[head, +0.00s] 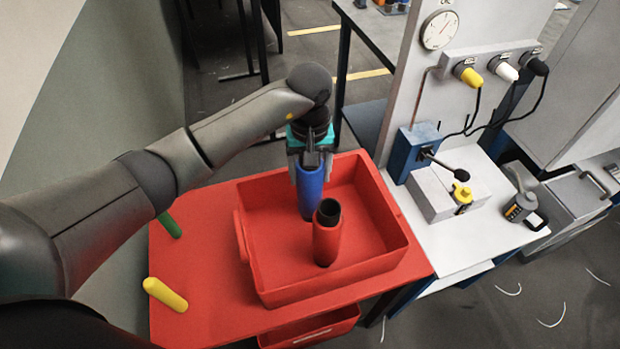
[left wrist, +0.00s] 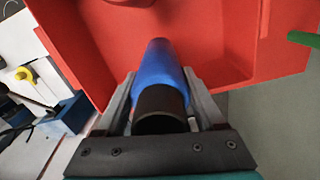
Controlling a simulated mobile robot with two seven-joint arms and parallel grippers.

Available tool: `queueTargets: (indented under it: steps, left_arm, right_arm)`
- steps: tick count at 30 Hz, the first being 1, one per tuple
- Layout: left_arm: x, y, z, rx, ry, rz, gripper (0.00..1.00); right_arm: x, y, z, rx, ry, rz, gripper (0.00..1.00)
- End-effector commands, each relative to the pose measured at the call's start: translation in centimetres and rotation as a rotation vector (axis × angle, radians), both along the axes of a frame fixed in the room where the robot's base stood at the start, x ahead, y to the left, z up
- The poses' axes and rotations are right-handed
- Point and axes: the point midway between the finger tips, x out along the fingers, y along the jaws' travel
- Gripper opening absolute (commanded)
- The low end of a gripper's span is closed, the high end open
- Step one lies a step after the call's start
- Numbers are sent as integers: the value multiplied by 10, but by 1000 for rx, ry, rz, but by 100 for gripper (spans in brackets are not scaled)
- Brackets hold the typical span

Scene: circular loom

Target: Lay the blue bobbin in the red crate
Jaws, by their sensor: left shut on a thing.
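The blue bobbin (head: 309,192) is upright between the fingers of my left gripper (head: 308,172), which is shut on it. In the head view it is over the inside of the red crate (head: 378,188), toward the back left. I cannot tell if its lower end touches the crate floor. In the left wrist view, the blue bobbin (left wrist: 165,72) with its dark end lies between the two fingers (left wrist: 163,85), with the red crate (left wrist: 225,40) beyond. My right gripper does not show.
A red bobbin (head: 326,235) with a dark top stands in the crate, just in front of the blue one. A yellow stick (head: 165,294) and a green stick (head: 169,224) lie on the red table (head: 205,265) left of the crate. A white bench (head: 440,238) stands to the right.

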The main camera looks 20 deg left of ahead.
Motion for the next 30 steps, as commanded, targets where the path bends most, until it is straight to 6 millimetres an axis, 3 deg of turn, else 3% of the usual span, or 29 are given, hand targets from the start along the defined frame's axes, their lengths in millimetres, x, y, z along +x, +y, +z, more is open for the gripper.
queueTargets:
  steps: [4, 16, 17, 24, 30]
  left_arm:
    - [0, -1, -23, -2, 1, 1, 0]
    - [1, 0, -28, 0, -2, 0, 0]
    - [0, 0, -29, 0, -1, -1, 72]
    - [0, 0, -28, 0, 0, 0, 99]
    - [0, 0, -28, -1, 0, 0, 100]
  right_arm:
    - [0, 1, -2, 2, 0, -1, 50]
    - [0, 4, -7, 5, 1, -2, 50]
    - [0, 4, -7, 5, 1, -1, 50]
    - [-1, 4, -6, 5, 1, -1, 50]
    - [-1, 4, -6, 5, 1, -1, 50]
